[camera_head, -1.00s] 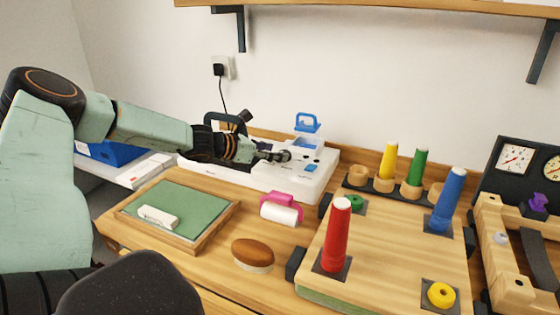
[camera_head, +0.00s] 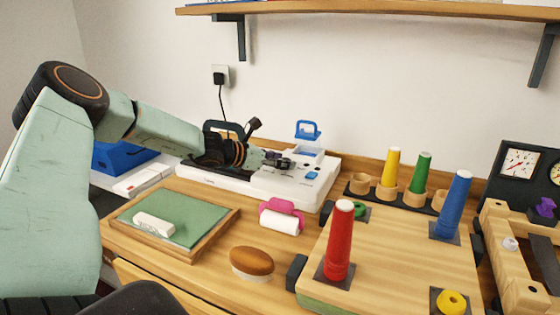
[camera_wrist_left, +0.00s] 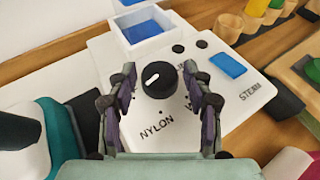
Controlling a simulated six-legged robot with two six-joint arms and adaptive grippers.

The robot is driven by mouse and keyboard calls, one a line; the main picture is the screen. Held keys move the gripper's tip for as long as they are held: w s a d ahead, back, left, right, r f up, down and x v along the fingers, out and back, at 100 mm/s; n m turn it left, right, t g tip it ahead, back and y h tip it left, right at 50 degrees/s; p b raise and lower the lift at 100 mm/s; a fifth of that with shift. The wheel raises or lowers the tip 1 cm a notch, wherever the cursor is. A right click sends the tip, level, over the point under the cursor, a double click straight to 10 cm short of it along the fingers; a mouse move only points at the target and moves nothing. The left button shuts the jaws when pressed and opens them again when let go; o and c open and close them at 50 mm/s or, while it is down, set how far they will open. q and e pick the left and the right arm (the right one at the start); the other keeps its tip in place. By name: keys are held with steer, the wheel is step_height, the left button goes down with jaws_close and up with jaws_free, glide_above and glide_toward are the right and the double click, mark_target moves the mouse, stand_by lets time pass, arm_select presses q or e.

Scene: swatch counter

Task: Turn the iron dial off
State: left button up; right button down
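The iron dial (camera_wrist_left: 160,80) is a black round knob with a white pointer mark on a white panel (camera_wrist_left: 100,52). Its pointer slants toward the lower left or upper right in the left wrist view. The word NYLON is printed below it; other lettering is partly hidden by a finger. My left gripper (camera_wrist_left: 161,72) is open, with one finger on each side of the dial; I see gaps beside the knob. In the head view, my left gripper (camera_head: 282,162) is over the white iron station (camera_head: 308,194) and hides the dial. My right gripper is not in view.
A pink lint roller (camera_head: 281,216), a brown brush (camera_head: 251,262) and a green board (camera_head: 180,215) lie in front. Thread cones stand at the right.

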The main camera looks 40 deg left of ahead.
arm_select(q)
steer(key=c, duration=0.8)
steer(key=shift+a+r+m+h+p, duration=0.1)
steer(key=shift+a+m+h+p, duration=0.15)
steer(key=shift+m+h+p, duration=0.4)
steer(key=shift+w+a+m+g+h, duration=0.1)
steer(key=shift+m+g+h, duration=0.2)
steer(key=shift+m+h, duration=0.25)
steer(key=shift+m+h+b, duration=0.3)
steer(key=shift+h+b, duration=0.1)
steer(key=shift+h, duration=0.1)
steer(key=o, duration=1.1)
steer(key=shift+o, duration=0.2)
